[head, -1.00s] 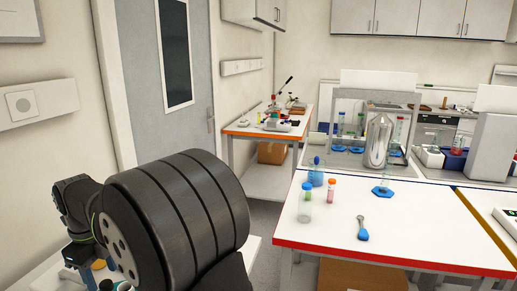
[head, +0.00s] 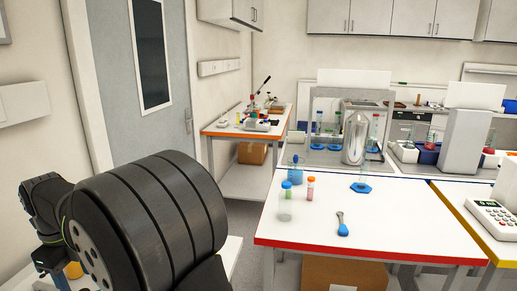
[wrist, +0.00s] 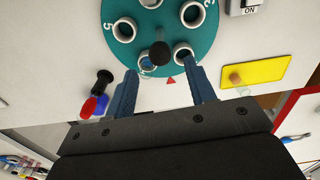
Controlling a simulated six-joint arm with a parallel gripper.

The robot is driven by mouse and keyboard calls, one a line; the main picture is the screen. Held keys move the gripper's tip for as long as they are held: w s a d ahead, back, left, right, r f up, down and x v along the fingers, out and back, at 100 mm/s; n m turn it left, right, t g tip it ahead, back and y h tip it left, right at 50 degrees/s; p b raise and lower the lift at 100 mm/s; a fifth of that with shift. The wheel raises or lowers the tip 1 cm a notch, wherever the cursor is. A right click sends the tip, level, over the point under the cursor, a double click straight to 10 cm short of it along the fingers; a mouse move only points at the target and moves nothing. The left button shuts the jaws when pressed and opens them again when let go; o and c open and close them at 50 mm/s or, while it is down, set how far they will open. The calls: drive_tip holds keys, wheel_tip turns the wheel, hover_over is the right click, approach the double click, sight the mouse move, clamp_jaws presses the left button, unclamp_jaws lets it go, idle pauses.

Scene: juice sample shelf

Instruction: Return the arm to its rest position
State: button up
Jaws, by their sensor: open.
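My gripper (wrist: 165,70) is open in the wrist view, with its two blue fingers apart and nothing between them. It is over a teal round carousel (wrist: 122,52) with numbered holes and a dark central knob (wrist: 160,55). The fingertips reach the near edge of the carousel in the picture; I cannot tell their height above it. In the head view, my dark arm fills the lower left, and the fingers cannot be made out there.
A yellow pad (wrist: 268,70) with a brown-capped tube lies right of the carousel. Black, red and blue caps (wrist: 95,105) are at left. In the head view, a red-edged white table (head: 300,228) carries tubes and a blue-handled tool (head: 342,224). A grey door (head: 110,60) is behind my arm.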

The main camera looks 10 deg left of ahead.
sight(82, 289)
wheel_tip(82, 289, up, 13)
wheel_tip(82, 289, down, 18)
drive_tip(key=shift+r, duration=0.15)
drive_tip(key=shift+r+n, duration=0.25)
drive_tip(key=shift+n, duration=1.35)
drive_tip(key=n, duration=0.6)
drive_tip(key=shift+n, duration=0.3)
drive_tip(key=m, duration=0.4)
drive_tip(key=shift+m, duration=0.4)
drive_tip(key=m, duration=0.4)
drive_tip(key=shift+m, duration=0.4)
